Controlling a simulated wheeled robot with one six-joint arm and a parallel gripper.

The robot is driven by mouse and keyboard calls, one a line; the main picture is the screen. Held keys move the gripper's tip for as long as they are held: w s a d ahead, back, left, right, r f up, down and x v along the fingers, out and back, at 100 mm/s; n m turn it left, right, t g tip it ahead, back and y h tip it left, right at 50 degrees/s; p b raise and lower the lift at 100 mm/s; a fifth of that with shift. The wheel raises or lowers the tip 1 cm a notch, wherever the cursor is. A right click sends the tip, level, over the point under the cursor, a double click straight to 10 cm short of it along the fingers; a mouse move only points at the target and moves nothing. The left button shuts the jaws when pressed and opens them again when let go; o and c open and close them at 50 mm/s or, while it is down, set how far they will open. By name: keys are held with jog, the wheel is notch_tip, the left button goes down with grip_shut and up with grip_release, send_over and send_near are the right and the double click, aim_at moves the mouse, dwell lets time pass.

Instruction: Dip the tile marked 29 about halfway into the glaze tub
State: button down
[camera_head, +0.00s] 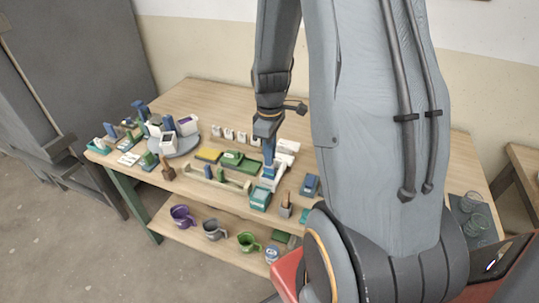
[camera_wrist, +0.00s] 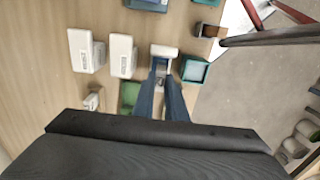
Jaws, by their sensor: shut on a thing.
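My gripper (camera_head: 268,155) points down over the right part of the table and is shut on a small pale thing. In the wrist view my gripper (camera_wrist: 163,70) has its two dark blue fingers close together, with a white block-like piece (camera_wrist: 164,50) at their tips. It looks like a tile, but most of it is hidden and I cannot read a number. A square teal tub (camera_wrist: 195,70) is just right of the fingertips, apart from them. In the head view the teal tub (camera_head: 260,198) stands near the table's front edge, below the gripper. Its contents are unclear.
Two white marked blocks (camera_wrist: 85,50) (camera_wrist: 122,55) stand left of the fingers. A green tray (camera_head: 232,160) and a yellow one (camera_head: 208,154) lie mid-table. A crowded round grey stand (camera_head: 176,146) is at the left. Purple, grey and green jugs (camera_head: 247,242) sit on the lower shelf.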

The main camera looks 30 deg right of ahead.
jog(key=shift+r+p, duration=1.4)
jog(key=shift+r, duration=0.1)
